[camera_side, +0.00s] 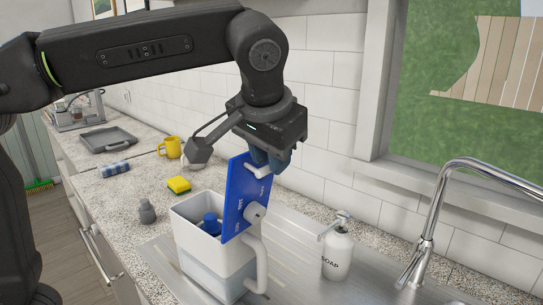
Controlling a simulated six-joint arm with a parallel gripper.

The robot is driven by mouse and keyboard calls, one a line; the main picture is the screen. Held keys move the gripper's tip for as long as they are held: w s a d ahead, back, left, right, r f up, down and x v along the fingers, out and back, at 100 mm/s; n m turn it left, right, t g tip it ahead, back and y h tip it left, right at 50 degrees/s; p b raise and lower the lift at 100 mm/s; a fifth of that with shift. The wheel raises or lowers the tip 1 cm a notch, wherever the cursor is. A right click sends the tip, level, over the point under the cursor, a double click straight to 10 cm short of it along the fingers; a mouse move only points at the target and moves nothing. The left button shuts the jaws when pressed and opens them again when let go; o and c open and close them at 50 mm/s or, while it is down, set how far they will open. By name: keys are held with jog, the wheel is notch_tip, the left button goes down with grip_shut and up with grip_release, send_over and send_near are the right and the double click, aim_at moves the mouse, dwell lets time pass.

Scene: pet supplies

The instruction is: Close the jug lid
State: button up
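The jug (213,262) is a white, box-shaped container with a handle at its right, standing on the metal sink surface. Its blue lid (240,198) stands raised at the jug's right side, so the top is open. A blue object (211,222) shows inside the jug. My gripper (268,163) is at the upper right edge of the lid, pointing down, close to a white part there. I cannot tell whether it touches the lid. Its fingertips are small and partly hidden, so their opening is unclear.
A white soap bottle (338,252) and a curved tap (431,222) stand to the right. A small grey bottle (147,212), a yellow sponge (179,185), a yellow mug (171,147) and a dark tray (106,139) are on the counter at left. The tiled wall is behind.

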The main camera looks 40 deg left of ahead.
jog(key=shift+w+f, duration=0.1)
jog(key=shift+f, duration=0.15)
jog(key=shift+c, duration=0.5)
grip_shut()
